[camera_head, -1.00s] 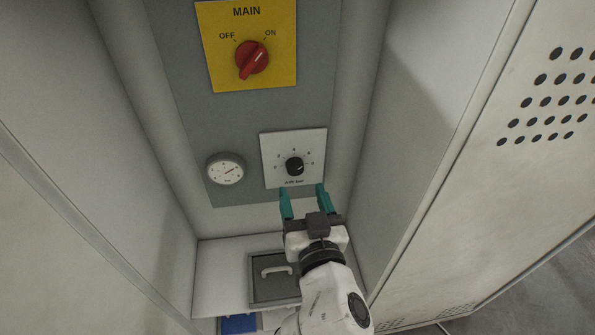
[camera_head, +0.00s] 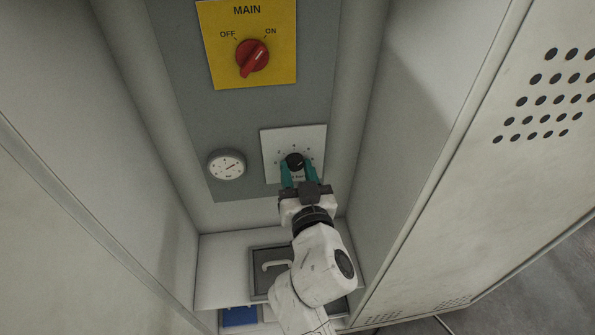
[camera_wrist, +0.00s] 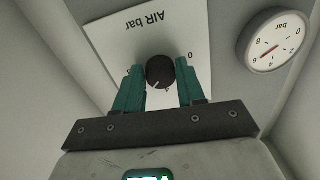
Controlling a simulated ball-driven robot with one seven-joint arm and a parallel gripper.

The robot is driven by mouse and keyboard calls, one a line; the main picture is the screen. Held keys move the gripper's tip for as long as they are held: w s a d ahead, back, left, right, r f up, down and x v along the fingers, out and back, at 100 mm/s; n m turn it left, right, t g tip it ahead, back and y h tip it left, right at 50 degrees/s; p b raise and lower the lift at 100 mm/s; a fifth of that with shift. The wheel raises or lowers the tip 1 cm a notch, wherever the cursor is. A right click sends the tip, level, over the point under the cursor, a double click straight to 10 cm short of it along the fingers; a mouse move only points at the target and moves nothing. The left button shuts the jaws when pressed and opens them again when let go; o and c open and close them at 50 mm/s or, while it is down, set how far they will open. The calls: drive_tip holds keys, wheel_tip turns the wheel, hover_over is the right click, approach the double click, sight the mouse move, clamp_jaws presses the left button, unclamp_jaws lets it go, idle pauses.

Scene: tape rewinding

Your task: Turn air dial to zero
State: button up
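The air dial is a black round knob (camera_head: 294,161) on a white plate (camera_head: 318,138). In the wrist view the plate reads "AIR bar", upside down, and the knob (camera_wrist: 160,72) has a white pointer mark on its lower left side. A "0" is printed right of it. My gripper (camera_head: 298,172) has teal fingers and reaches the dial from below. In the wrist view its open fingertips (camera_wrist: 161,72) stand on either side of the knob. I cannot tell whether they touch it. In the head view the fingers hide the plate's lower part.
A round gauge (camera_head: 227,165) marked bar is left of the dial; its red needle shows in the wrist view (camera_wrist: 268,50). A yellow MAIN plate (camera_head: 213,72) with a red switch (camera_head: 252,58) is above. Cabinet walls flank both sides. A grey handled box (camera_head: 258,258) lies below.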

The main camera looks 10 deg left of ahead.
drive_tip(key=c, duration=0.6)
